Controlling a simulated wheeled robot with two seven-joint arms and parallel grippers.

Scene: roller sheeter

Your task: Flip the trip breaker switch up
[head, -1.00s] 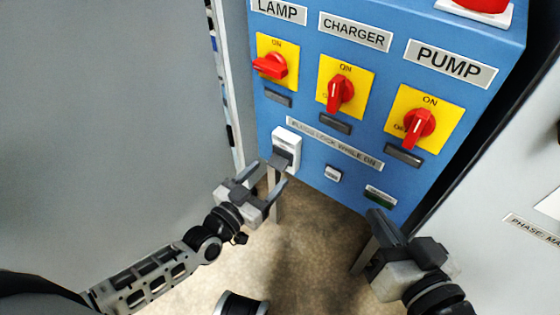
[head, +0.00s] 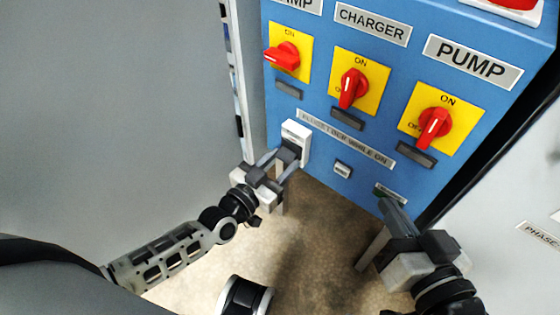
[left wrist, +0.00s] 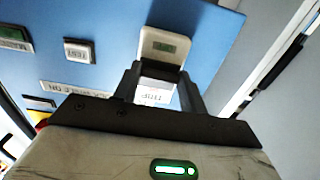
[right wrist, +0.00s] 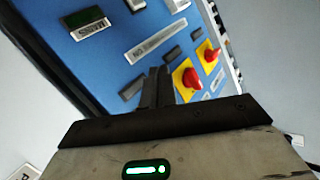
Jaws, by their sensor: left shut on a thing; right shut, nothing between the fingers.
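The trip breaker is a white housing (head: 297,131) low on the left of the blue panel. Its dark toggle (head: 289,151) juts from the housing's lower part in the head view. The left wrist view shows the housing (left wrist: 163,46) upside down, with a green window and a white label. My left gripper (head: 280,163) is shut on the toggle, one finger on each side; the fingers (left wrist: 160,80) partly hide it. My right gripper (head: 385,201) is shut and empty, near the panel's lower right edge. Its closed fingers (right wrist: 158,86) show in the right wrist view.
The blue panel (head: 330,185) carries red rotary switches labelled lamp, charger (head: 352,88) and pump (head: 434,126). A small white test button (head: 342,170) sits right of the breaker. Grey walls stand at left and right. Open floor lies below the panel.

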